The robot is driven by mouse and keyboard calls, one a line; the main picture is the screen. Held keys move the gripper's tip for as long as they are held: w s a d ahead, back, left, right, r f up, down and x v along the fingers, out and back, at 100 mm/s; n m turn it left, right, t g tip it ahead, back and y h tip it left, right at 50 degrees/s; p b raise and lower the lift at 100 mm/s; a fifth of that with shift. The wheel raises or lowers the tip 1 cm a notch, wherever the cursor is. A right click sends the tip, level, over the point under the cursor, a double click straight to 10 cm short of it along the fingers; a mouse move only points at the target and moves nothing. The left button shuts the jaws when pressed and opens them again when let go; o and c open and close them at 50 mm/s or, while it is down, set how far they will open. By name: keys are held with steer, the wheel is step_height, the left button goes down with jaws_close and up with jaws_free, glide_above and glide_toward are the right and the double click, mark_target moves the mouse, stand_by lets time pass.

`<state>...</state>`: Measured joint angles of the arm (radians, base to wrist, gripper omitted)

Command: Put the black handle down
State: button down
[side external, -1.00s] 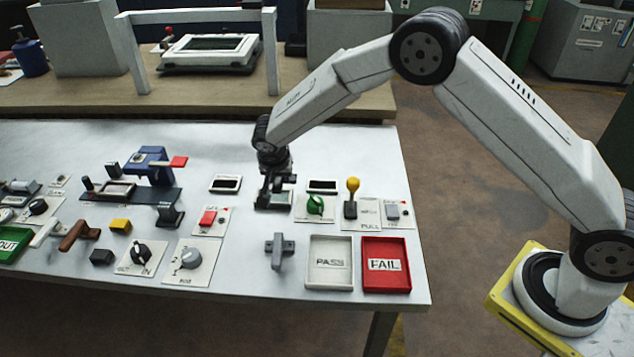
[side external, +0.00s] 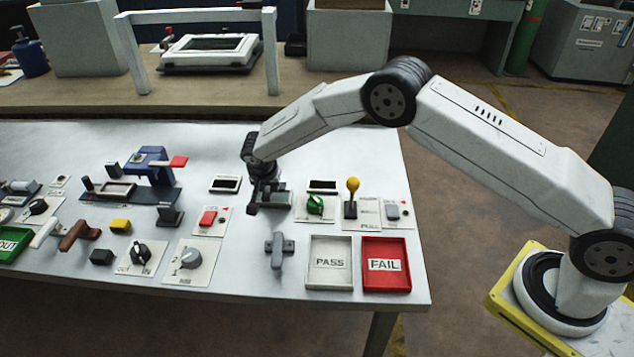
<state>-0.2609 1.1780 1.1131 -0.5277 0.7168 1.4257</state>
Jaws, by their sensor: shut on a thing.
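My gripper (side external: 264,196) is at the middle of the white table, pointing down, with its jaws shut on the black handle (side external: 270,205). The handle is small and dark against the dark fingers, so its outline is hard to make out. The gripper is low over the tabletop, behind the grey handle (side external: 278,250) and left of the green knob (side external: 315,205). I cannot tell whether the black handle touches the table.
A white PASS tray (side external: 330,284) and a red FAIL tray (side external: 386,285) stand at the front right. A red button panel (side external: 209,219) is left of the gripper, and a yellow-knobbed lever (side external: 352,190) is to the right. Bare tabletop surrounds the grey handle.

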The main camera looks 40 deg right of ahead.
steer(key=shift+f, duration=1.45)
steer(key=shift+c, duration=2.2)
jaws_free()
steer(key=shift+f, duration=0.15)
steer(key=shift+v, duration=6.15)
